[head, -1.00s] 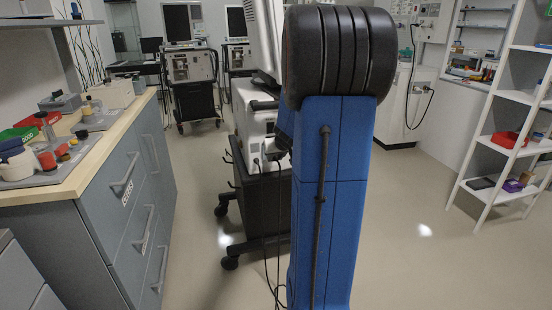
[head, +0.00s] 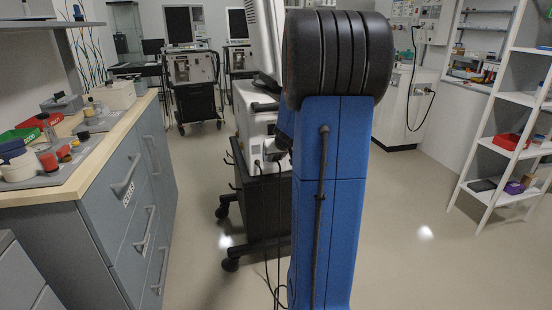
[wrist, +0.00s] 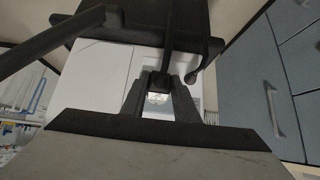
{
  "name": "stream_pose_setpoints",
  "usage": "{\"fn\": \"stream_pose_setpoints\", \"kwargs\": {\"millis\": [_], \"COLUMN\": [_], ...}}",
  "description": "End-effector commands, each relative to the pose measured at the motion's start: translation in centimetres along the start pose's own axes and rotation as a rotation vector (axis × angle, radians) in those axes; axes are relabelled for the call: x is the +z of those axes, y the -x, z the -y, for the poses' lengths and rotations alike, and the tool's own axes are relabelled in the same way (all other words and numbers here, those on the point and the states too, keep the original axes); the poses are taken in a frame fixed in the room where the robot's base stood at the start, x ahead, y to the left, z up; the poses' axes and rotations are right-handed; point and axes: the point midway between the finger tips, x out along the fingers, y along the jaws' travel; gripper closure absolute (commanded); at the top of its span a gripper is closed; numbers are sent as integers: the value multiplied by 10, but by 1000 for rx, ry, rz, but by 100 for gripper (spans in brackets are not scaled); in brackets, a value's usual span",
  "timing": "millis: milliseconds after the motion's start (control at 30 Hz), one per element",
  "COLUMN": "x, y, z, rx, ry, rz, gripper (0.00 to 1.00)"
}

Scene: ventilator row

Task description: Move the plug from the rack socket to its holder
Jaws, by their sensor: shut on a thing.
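In the wrist view, my gripper (wrist: 159,88) has its two fingers closed on a small dark plug (wrist: 160,80). A black cable runs from the plug toward the top of the picture. The plug is close in front of the white machine's pale panel (wrist: 104,75); I cannot tell whether it sits in a socket or is clear of it. A second black cable end (wrist: 192,78) shows just right of the plug. In the head view, the white ventilator (head: 254,125) stands behind my blue arm, which hides most of the gripper. I cannot make out the holder.
The ventilator stands on a dark wheeled cart (head: 262,205) with cables hanging down its side. A grey drawer cabinet (head: 112,205) with a cluttered wooden top is at left. A white shelf rack (head: 505,145) stands at right. The floor between is clear.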

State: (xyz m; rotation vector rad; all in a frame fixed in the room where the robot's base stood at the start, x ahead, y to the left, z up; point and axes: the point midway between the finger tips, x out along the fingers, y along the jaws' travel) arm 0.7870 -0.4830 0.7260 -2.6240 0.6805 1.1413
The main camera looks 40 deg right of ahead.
Motion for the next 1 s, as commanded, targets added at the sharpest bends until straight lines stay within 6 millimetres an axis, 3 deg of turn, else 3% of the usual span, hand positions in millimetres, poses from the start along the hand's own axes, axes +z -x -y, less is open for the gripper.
{"fn": "stream_pose_setpoints", "kwargs": {"millis": [433, 467, 533, 1000], "x": [0, 0, 0, -1], "y": [0, 0, 0, 10], "z": [0, 0, 0, 0], "rx": [0, 0, 0, 0], "ry": [0, 0, 0, 1], "rz": [0, 0, 0, -3], "gripper": [100, 70, 54, 51]}}
